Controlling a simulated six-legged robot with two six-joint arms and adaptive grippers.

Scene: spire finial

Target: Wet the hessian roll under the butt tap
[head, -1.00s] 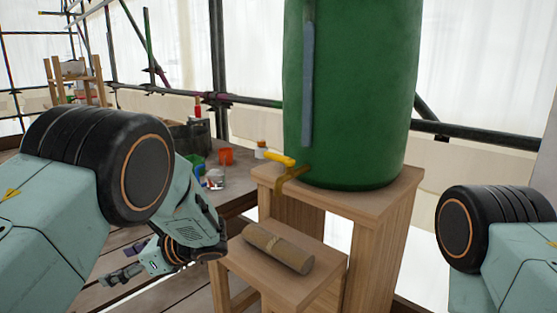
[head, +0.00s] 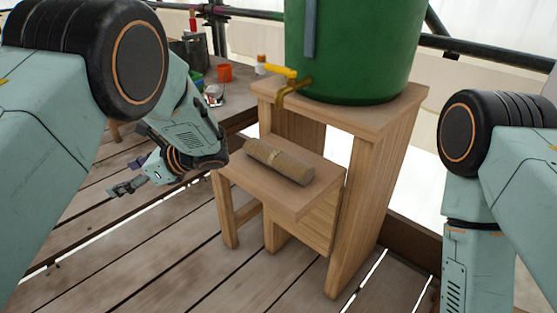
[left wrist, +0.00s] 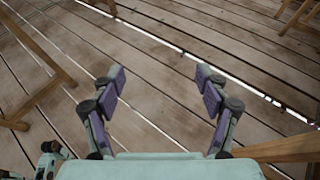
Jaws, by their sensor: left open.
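The hessian roll (head: 279,161) is a tan cylinder tied round its middle. It lies on its side on the low wooden shelf (head: 300,200) of a stand. The butt tap (head: 281,81), brass with a yellow lever, comes out low on the green water butt (head: 370,45), above the roll and slightly left of its far end. My left gripper (head: 125,178) is left of the shelf, apart from the roll. In the left wrist view its fingers (left wrist: 162,90) are spread and empty over the deck. My right arm shows at the right, but its gripper is out of view.
The wooden stand (head: 375,200) holds the butt. A bench at the back left carries an orange cup (head: 225,72) and other small things. The plank deck (head: 180,260) in front is clear. Scaffold poles (head: 490,52) run behind.

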